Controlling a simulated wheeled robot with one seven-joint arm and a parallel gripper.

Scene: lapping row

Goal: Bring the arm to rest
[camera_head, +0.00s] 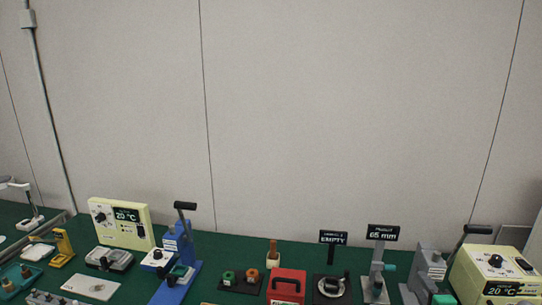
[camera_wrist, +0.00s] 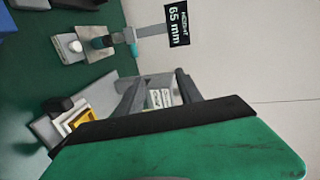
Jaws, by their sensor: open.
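My gripper (camera_wrist: 158,77) shows only in the wrist view. Its two grey fingers stand apart from a black bar on a green housing, and nothing is held between them. A light label plate on a grey surface shows in the gap behind the fingers; I cannot tell how far away it is. The rest of my arm is not visible in either view.
A "65 mm" sign (camera_head: 383,233) also shows sideways in the wrist view (camera_wrist: 178,25).

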